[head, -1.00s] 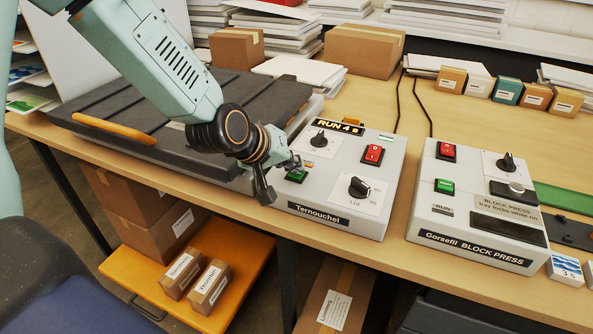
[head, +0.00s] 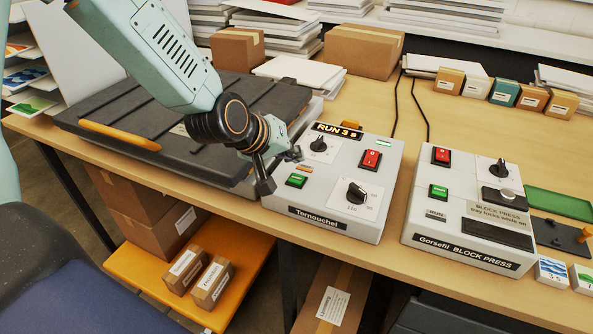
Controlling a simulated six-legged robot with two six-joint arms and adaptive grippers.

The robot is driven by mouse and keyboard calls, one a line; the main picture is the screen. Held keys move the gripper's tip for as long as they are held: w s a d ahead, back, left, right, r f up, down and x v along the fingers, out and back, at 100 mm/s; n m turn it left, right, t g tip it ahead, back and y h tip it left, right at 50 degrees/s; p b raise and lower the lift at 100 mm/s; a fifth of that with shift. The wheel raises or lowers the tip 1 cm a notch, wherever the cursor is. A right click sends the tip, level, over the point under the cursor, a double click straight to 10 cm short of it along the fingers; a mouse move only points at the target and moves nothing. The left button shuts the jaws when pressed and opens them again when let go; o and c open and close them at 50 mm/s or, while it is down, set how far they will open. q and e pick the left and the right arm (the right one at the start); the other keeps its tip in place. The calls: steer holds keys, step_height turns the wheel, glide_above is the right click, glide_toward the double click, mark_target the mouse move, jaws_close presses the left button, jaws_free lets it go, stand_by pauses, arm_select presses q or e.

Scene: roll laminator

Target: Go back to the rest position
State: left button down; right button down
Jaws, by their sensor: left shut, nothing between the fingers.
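My left gripper (head: 279,172) is shut and empty. It hangs in the air over the left part of the Ternouchel control box (head: 334,226), close to its green button (head: 296,181). The box's display (head: 338,131) reads RUN 3 s. The box also has a red rocker switch (head: 371,159) and black knobs, one at the lower right (head: 357,192). A dark grey ribbed machine with an orange handle (head: 119,134) lies left of the box, partly behind my left arm. My right gripper is not in view.
The Gorsefil block press box (head: 462,256) stands to the right, with a green tray (head: 560,203) beyond it. Cardboard boxes (head: 364,50) and stacked white boards line the back. Small cartons (head: 184,270) lie on an orange shelf below. The tabletop (head: 440,115) behind the boxes is mostly clear.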

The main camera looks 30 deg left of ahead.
arm_select(q)
step_height(320, 180, up, 2)
steer(key=shift+r+p, duration=0.15)
steer(key=shift+p, duration=0.65)
